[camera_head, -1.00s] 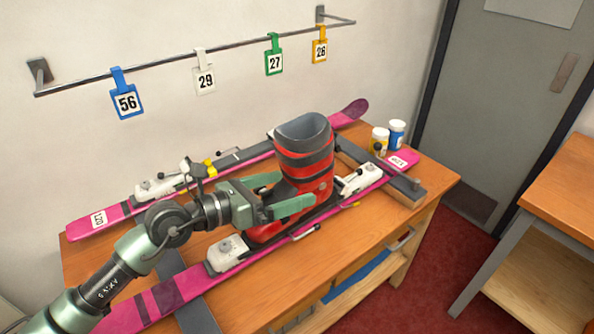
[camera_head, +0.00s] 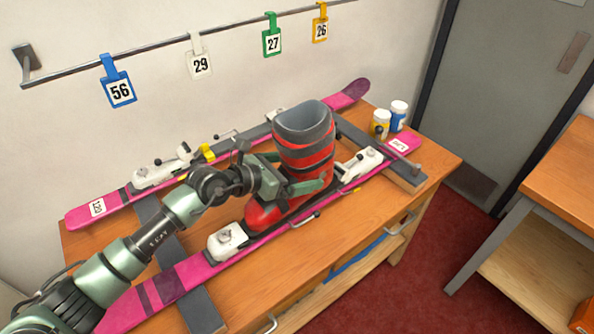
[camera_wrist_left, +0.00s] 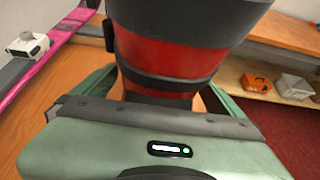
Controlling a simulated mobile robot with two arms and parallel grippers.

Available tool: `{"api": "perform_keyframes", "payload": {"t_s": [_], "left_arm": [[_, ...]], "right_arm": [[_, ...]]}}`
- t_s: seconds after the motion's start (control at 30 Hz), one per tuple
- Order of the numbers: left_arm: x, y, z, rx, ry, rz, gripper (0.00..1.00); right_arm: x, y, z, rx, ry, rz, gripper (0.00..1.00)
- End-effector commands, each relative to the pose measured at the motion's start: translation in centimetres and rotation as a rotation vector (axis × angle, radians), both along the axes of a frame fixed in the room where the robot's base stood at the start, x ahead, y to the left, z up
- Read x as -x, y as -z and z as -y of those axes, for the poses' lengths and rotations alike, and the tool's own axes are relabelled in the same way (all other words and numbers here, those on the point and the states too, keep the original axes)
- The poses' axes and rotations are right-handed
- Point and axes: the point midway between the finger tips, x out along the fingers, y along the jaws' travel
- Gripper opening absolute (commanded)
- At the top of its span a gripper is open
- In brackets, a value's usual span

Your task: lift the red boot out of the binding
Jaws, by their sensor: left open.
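The red boot (camera_head: 305,155) with dark grey bands stands upright on the near pink ski (camera_head: 190,280), between the white toe piece (camera_head: 227,241) and the white heel piece (camera_head: 362,163) of the binding. My left gripper (camera_head: 300,183) is open at the boot's lower shaft, with a finger on either side; the far finger is mostly hidden behind the boot. In the left wrist view the boot (camera_wrist_left: 165,62) fills the space in front of the palm, between the spread green fingers. I cannot tell whether the fingers touch it. My right gripper is not in view.
A second pink ski (camera_head: 95,208) lies behind on the wooden bench (camera_head: 330,236). A yellow-labelled jar (camera_head: 380,124) and a blue-labelled jar (camera_head: 398,115) stand at the back right. A rail with numbered tags (camera_head: 121,91) runs along the wall. Another bench (camera_head: 565,190) stands at right.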

Motion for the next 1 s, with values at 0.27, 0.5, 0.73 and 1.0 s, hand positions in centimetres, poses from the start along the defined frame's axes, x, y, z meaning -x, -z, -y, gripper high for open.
{"api": "perform_keyframes", "payload": {"t_s": [0.27,0.5,0.73,1.0], "left_arm": [[0.0,0.0,0.0,0.0,0.0,0.0,0.64],[-0.1,-0.5,0.0,0.007,-0.001,0.008,0.15],[-0.1,-0.6,0.0,0.007,-0.001,0.008,0.15],[-0.1,-2.7,0.1,0.008,0.002,0.01,0.15]], "right_arm": [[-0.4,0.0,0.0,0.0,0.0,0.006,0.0],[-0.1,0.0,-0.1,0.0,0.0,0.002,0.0],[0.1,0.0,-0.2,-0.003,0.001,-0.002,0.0],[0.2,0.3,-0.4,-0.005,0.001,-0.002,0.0]]}}
